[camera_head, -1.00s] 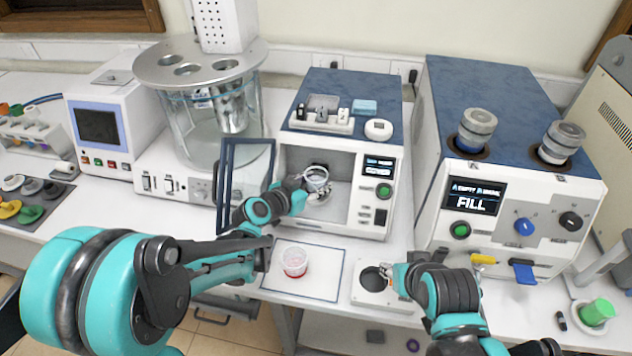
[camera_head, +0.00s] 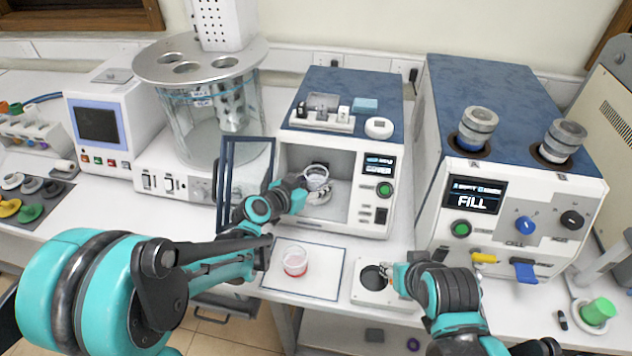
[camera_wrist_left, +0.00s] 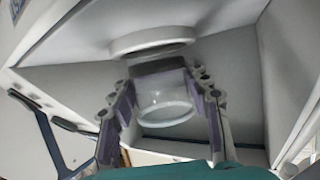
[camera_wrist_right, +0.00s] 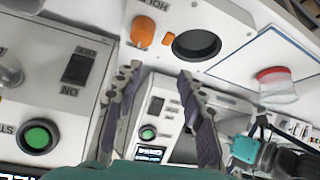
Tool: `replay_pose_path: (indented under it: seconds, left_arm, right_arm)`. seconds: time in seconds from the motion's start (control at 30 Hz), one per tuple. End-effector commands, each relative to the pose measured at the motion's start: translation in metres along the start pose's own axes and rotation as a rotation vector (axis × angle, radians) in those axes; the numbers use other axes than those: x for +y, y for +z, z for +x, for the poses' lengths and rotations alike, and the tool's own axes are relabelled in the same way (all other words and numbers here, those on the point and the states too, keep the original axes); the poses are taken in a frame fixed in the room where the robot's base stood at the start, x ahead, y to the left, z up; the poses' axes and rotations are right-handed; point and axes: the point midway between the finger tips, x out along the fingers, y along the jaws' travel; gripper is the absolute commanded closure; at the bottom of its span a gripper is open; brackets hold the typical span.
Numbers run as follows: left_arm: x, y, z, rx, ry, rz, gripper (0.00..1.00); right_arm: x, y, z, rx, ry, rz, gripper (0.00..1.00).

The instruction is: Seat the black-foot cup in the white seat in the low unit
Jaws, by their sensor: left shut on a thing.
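The black-foot cup (camera_wrist_left: 165,105) is clear, with a dark foot, and sits between the fingers of my left gripper (camera_wrist_left: 168,108). In the head view the cup (camera_head: 317,173) is inside the open chamber of the low unit (camera_head: 340,228). The white seat (camera_wrist_left: 150,40) is a round white ring beside the cup's foot in the left wrist view; I cannot tell whether they touch. In the head view my left gripper (camera_head: 303,184) reaches in from the left and partly hides the seat. My right gripper (camera_wrist_right: 158,75) is open and empty, outside the unit.
The unit's glass door (camera_head: 246,185) stands open on the left, next to my left arm. A red-foot cup (camera_head: 295,262) stands on a white mat (camera_head: 325,285) in front. A white block with a round dark hole (camera_head: 362,295) is by my right gripper.

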Motion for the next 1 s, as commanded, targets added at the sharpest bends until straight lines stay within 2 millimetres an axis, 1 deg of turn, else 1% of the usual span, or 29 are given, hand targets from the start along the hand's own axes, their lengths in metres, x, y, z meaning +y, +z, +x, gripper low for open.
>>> replay_pose_path:
  seconds: [0.33, 0.73, 0.77, 0.8, 0.83, 0.87, 1.0]
  left_arm:
    - [0.000, 0.001, 0.001, 0.000, 0.000, 0.000, 0.84]
    - [0.000, 0.014, 0.006, 0.000, 0.000, 0.000, 0.84]
    - [0.000, 0.013, 0.005, 0.000, 0.000, 0.000, 0.50]
    - [0.000, 0.013, 0.005, 0.000, 0.000, 0.000, 0.39]
    - [0.000, 0.013, 0.005, 0.000, 0.000, 0.000, 0.31]
    - [0.000, 0.012, 0.005, 0.000, 0.000, 0.000, 0.28]
    - [0.000, 0.012, 0.005, 0.000, 0.000, 0.000, 0.28]
  right_arm:
    - [0.000, 0.001, 0.001, 0.000, 0.000, 0.000, 0.60]
    - [0.000, 0.008, 0.011, 0.000, 0.000, 0.000, 0.60]
    - [0.000, 0.008, 0.011, 0.000, 0.000, 0.000, 0.60]
    - [0.000, 0.007, 0.011, 0.000, 0.000, 0.000, 0.60]
    - [0.000, 0.007, 0.010, 0.000, 0.000, 0.000, 0.60]
    - [0.000, 0.007, 0.010, 0.000, 0.000, 0.000, 0.60]
    - [0.000, 0.007, 0.010, 0.000, 0.000, 0.000, 0.60]
